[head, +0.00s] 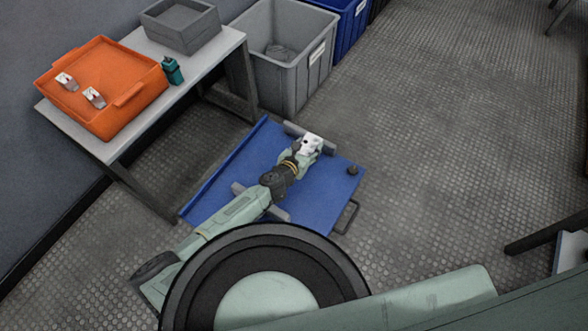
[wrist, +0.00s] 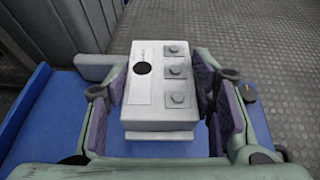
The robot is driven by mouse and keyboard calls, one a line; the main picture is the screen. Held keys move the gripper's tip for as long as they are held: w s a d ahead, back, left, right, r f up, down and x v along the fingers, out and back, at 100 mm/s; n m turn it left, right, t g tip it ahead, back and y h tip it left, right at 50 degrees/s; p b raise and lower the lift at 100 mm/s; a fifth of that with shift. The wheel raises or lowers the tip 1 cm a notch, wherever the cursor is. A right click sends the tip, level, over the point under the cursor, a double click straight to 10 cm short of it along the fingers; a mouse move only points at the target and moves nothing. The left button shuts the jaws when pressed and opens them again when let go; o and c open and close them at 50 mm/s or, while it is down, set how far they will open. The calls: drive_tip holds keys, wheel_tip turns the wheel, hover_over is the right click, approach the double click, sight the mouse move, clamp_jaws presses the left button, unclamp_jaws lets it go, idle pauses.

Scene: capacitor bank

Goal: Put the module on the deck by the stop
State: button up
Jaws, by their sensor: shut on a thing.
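The module is a white box with several square studs and a black round spot on top. It shows in the wrist view (wrist: 158,85) and in the head view (head: 312,143). My gripper (wrist: 162,92) is shut on it, with a purple-padded finger against each side. In the head view my gripper (head: 304,154) is over the far part of the blue deck (head: 235,165). A grey bar (head: 327,148), which looks like the stop, lies at the deck's far edge, right beside the module and partly hidden by it. Whether the module touches the deck is unclear.
A second grey bar (head: 241,189) crosses the deck under my arm. A dark knob (head: 352,170) is at the deck's right edge. A grey bin (head: 284,65) stands just beyond the deck. The table at left holds an orange tray (head: 128,95) with two small modules.

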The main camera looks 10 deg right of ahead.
sight(310, 167)
drive_tip(key=shift+w+d+f+m+g+h+b, duration=0.15)
drive_tip(key=shift+d+f+m+g+h+b, duration=0.25)
drive_tip(key=shift+d, duration=0.35)
wheel_tip(310, 167, down, 10)
drive_tip(key=shift+d+r+b, duration=0.1)
drive_tip(key=shift+b, duration=1.1)
drive_tip(key=o, duration=1.5)
drive_tip(key=shift+c, duration=0.2)
drive_tip(key=shift+r, duration=0.15)
drive_tip(key=p+v, duration=0.2)
drive_tip(key=v, duration=1)
